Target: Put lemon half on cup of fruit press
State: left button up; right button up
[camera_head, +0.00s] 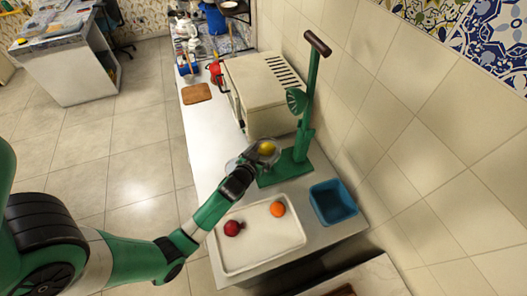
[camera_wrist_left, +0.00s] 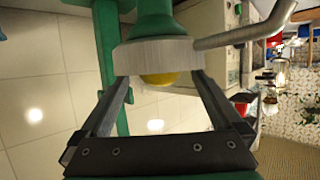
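The yellow lemon half (camera_head: 267,148) shows at the end of my left arm, beside the green fruit press (camera_head: 300,160). In the left wrist view the lemon half (camera_wrist_left: 158,78) shows as a rounded yellow dome against the grey metal cup (camera_wrist_left: 155,55) of the press, and the rest of it is hidden. My left gripper (camera_head: 257,155) is at the cup. Its fingers (camera_wrist_left: 160,82) are spread wide on both sides of the lemon half, with visible gaps between them and it. Whether the lemon half is fully seated cannot be told. My right gripper is not in view.
A white tray (camera_head: 245,258) holds a red fruit (camera_head: 232,228) and an orange fruit (camera_head: 277,209). A blue bin (camera_head: 333,203) stands right of the tray. A cream box-shaped appliance (camera_head: 263,90) is behind the press, close to the tiled wall. A metal spout (camera_wrist_left: 250,32) sticks out from the cup.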

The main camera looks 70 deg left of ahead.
pick_arm(q)
jog(key=shift+s+d+r+p, duration=0.15)
jog(key=shift+s+r+p, duration=0.05)
jog(key=shift+r+p, duration=0.1)
jog(key=p+v, duration=0.1)
jog(key=v, duration=1)
jog(key=shift+s, duration=0.15)
jog(key=shift+d+r, duration=0.15)
